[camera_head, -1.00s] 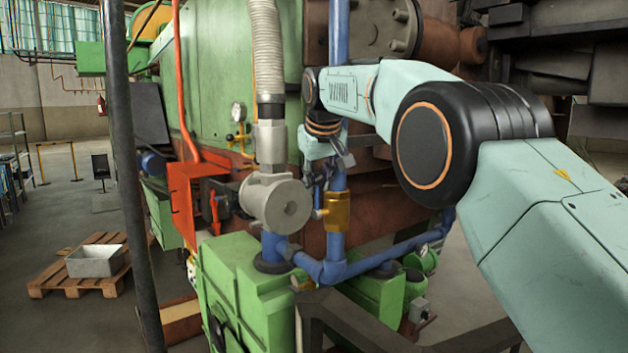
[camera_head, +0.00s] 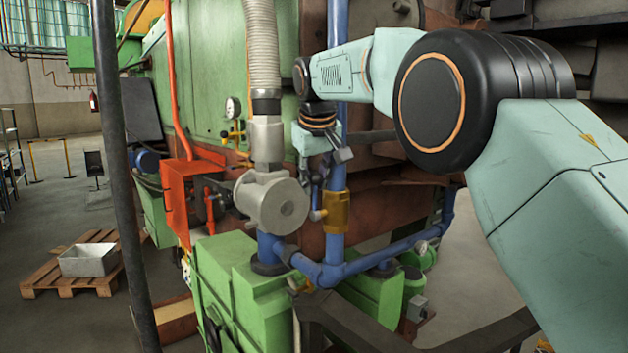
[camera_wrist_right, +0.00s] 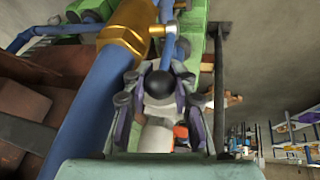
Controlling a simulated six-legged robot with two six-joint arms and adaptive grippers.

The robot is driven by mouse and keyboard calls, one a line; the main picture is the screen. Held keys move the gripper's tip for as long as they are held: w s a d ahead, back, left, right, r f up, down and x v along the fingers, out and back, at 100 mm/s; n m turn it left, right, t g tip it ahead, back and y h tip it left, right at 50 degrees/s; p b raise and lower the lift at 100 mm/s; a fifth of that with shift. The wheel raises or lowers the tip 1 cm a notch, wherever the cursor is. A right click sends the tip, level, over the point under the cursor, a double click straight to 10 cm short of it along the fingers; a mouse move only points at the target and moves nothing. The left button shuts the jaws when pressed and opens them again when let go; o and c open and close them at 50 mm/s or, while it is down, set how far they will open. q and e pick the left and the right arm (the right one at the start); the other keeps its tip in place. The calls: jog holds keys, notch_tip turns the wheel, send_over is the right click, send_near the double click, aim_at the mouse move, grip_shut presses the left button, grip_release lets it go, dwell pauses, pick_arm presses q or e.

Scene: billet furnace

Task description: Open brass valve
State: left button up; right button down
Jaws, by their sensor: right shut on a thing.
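The brass valve (camera_head: 336,212) sits on a vertical blue pipe, with a short stem on its left side. It shows large at the top of the right wrist view (camera_wrist_right: 124,36), with the stem pointing right. My right gripper (camera_head: 314,188) points down just above and left of the valve, partly hidden by its own wrist. In the right wrist view its two fingers (camera_wrist_right: 158,102) are closed around a black ball knob (camera_wrist_right: 160,84), which appears to be the valve's lever end. My left gripper is out of view.
A grey round fitting (camera_head: 272,202) under a ribbed hose stands close left of the gripper. The vertical blue pipe (camera_head: 337,100) runs close behind it. A green block (camera_head: 240,290) and a dark frame (camera_head: 350,325) lie below. A dark post (camera_head: 122,180) stands at left.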

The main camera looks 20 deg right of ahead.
jog(key=shift+w+r, duration=0.1)
jog(key=shift+r, duration=0.35)
jog(key=c, duration=1.5)
grip_release()
jog(key=o, duration=0.4)
jog(key=shift+s, duration=0.25)
jog(key=shift+o, duration=0.2)
jog(key=shift+a+f, duration=0.1)
jog(key=shift+f, duration=0.05)
jog(key=shift+w, duration=0.1)
jog(key=shift+s+r, duration=0.2)
jog(key=shift+r, duration=0.25)
jog(key=v, duration=0.6)
jog(key=shift+s+r, duration=0.3)
jog(key=shift+r, duration=0.1)
